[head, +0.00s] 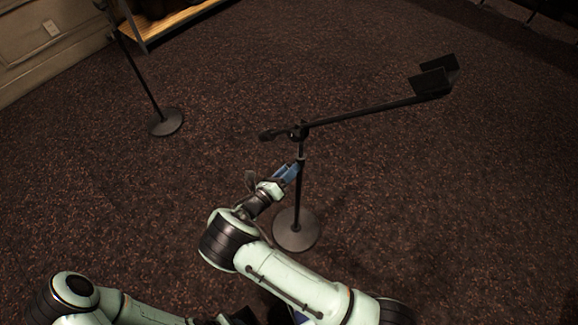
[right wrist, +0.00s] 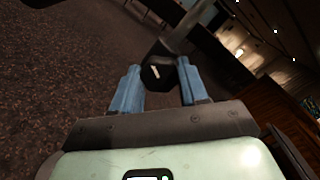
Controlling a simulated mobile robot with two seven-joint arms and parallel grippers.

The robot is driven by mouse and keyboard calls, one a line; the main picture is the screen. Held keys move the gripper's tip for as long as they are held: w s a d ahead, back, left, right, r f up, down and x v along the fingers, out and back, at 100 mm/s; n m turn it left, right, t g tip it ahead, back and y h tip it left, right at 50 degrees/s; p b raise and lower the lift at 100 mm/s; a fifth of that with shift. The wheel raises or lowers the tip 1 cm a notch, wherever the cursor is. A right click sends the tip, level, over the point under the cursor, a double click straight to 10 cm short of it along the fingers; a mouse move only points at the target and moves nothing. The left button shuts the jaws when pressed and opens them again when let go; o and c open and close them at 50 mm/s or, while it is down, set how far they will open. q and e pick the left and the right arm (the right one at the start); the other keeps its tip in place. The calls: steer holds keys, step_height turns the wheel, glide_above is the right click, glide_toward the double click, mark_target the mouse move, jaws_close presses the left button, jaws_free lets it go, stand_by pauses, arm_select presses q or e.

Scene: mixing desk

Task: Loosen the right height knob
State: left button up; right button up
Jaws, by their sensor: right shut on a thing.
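A black microphone stand (head: 302,190) stands upright on the carpet, with a round base (head: 296,230) and a long boom tilted up to the right. My right gripper (head: 294,170), with blue fingers, is at its upright pole, below the boom joint. In the right wrist view the dark height knob (right wrist: 158,75) lies between the two fingers (right wrist: 158,90), with the pole behind it. The right gripper is shut on this knob. In the head view the fingers hide the knob. My left arm shows at the lower left, but its gripper is not visible.
The boom (head: 370,111) carries black flat pieces (head: 432,82) at its right end. A second stand (head: 166,122) stands at the upper left, near a wall (head: 40,55) and a wooden-edged platform (head: 165,24). The carpet around the middle stand is clear.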

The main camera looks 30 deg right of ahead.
arm_select(q)
steer(key=shift+w+r+p, duration=0.2)
steer(key=shift+r+p, duration=0.4)
steer(key=shift+r, duration=0.1)
steer(key=shift+w+r+p, duration=0.25)
steer(key=shift+r+p, duration=0.35)
steer(key=shift+r, duration=0.1)
steer(key=shift+w+r+p, duration=0.2)
steer(key=shift+r+p, duration=0.4)
steer(key=shift+r, duration=0.1)
arm_select(e)
steer(key=shift+n, duration=2.9)
steer(key=shift+a, duration=0.1)
steer(key=o, duration=1.1)
steer(key=shift+c, duration=0.2)
arm_select(q)
steer(key=shift+s+f+b, duration=0.2)
steer(key=shift+f+b, duration=0.35)
steer(key=shift+f, duration=0.05)
arm_select(e)
steer(key=v, duration=1.3)
steer(key=shift+s+a+f, duration=0.1)
steer(key=shift+a, duration=0.05)
